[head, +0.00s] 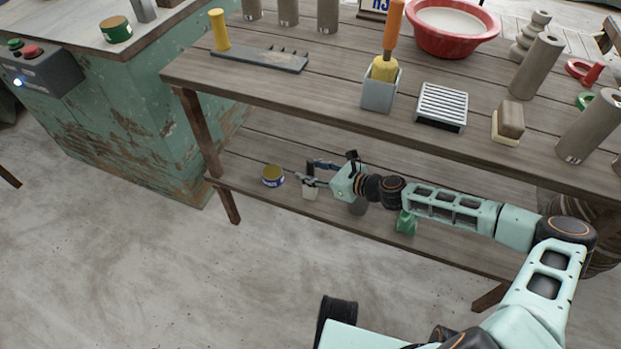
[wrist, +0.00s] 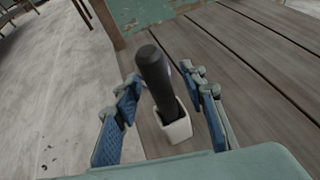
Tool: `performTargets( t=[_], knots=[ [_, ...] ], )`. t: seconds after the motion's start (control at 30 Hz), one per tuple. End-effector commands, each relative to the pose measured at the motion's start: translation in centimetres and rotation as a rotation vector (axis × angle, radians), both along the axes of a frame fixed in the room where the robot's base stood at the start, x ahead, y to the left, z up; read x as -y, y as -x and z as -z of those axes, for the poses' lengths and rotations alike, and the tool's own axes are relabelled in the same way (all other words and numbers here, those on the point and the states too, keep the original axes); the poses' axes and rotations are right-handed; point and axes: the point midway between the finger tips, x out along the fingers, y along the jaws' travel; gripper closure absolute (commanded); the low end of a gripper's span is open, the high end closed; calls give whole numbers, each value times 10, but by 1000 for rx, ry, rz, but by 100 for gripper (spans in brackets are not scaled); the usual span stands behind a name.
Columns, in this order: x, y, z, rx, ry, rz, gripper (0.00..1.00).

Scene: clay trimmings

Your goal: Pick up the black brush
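The black brush (wrist: 153,72) shows in the wrist view as a thick dark handle. It stands slightly tilted in a small white square cup (wrist: 177,131), with its lower end hidden inside. My gripper (wrist: 162,84) is open, with one blue-padded finger on each side of the handle and visible gaps on both sides. In the head view my gripper (head: 308,174) is at the lower shelf, right at the white cup (head: 310,193); the brush cannot be told apart from the fingers there.
On the lower shelf (head: 260,148), a yellow-topped tin (head: 272,175) stands left of my gripper. The upper shelf (head: 330,118) overhangs behind, holding a grey cup (head: 379,94) with an orange-handled tool.

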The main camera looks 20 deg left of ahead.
Motion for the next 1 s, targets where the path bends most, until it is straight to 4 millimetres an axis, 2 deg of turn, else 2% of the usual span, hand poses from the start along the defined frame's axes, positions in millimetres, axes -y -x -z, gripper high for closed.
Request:
performTargets(
  t=[0.2,0.53,0.83,1.0],
  knots=[
    [0,0,-1,0,0,0,64],
    [0,0,0,0,0,0,100],
    [0,0,-1,0,0,0,100],
    [0,-1,-9,1,0,-1,100]
  ],
)
